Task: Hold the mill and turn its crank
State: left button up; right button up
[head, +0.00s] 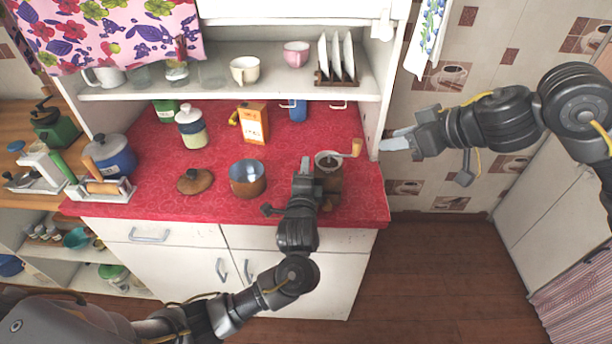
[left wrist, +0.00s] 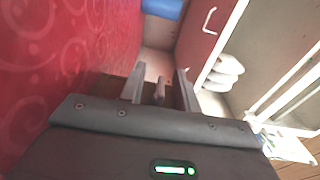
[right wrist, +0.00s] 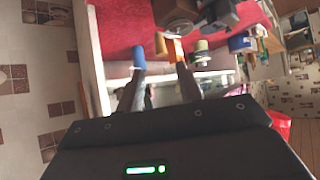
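The mill (head: 331,184), brown with a pale bowl-like top, stands near the right end of the red counter. Its crank reaches right to a wooden knob (head: 357,147). My left gripper (head: 304,166) is at the mill's left side, and its arm hides part of the body. In the left wrist view its fingers (left wrist: 160,84) are apart, with brown shapes low between them; contact is unclear. My right gripper (head: 390,140) is right of the crank knob, beyond the counter's edge. In the right wrist view its fingers (right wrist: 158,86) are apart and empty, with the mill (right wrist: 174,14) at the top.
A copper pot (head: 248,180) and a round wooden lid (head: 195,181) lie left of the mill. An orange box (head: 254,124), a jar (head: 191,128) and a blue mug (head: 294,110) stand behind. The cupboard's white side panel (head: 385,85) rises close to my right gripper.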

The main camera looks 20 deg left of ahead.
pick_arm(q)
jog(key=shift+c, duration=0.3)
grip_shut()
pick_arm(e)
jog(key=shift+o, duration=0.3)
